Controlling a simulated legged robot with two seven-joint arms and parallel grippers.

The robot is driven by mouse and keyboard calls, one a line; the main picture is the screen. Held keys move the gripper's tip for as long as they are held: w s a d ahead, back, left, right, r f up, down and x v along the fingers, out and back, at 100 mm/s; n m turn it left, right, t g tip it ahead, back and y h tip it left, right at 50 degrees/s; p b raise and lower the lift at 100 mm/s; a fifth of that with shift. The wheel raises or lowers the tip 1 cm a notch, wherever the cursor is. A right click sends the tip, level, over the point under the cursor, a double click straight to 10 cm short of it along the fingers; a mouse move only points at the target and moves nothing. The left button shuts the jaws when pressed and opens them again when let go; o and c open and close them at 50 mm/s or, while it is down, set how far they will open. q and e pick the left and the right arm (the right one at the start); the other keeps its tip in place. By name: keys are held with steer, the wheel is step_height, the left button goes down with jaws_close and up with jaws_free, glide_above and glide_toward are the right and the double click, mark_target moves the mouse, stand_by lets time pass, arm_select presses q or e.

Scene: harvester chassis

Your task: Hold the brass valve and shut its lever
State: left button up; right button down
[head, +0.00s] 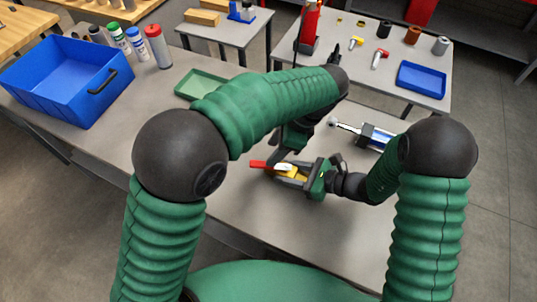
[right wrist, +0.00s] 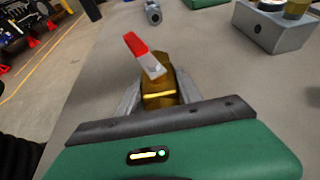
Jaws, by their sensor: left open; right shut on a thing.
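The brass valve (head: 288,176) is above the table in the middle of the head view, between the fingers of my right gripper (head: 289,175), which is shut on it. In the right wrist view the valve (right wrist: 160,92) stands between the two grey fingers. Its lever (head: 262,165) has a red grip pointing left in the head view; in the right wrist view the lever (right wrist: 144,54) slants up and left. My left gripper (head: 279,158) is open, just above and close to the valve and lever. My left forearm hides part of it, and I cannot tell if it touches the lever.
A blue bin (head: 65,80) and several bottles stand at the left of the table. A green tray (head: 200,83) lies behind my left forearm. A blue-and-silver cylinder (head: 375,136) lies right of my grippers. The table in front of the valve is clear.

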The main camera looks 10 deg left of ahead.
mark_target(263, 163)
arm_select(q)
steer(key=x, duration=0.6)
steer(key=shift+f, duration=0.15)
steer(key=shift+c, duration=0.4)
jaws_close()
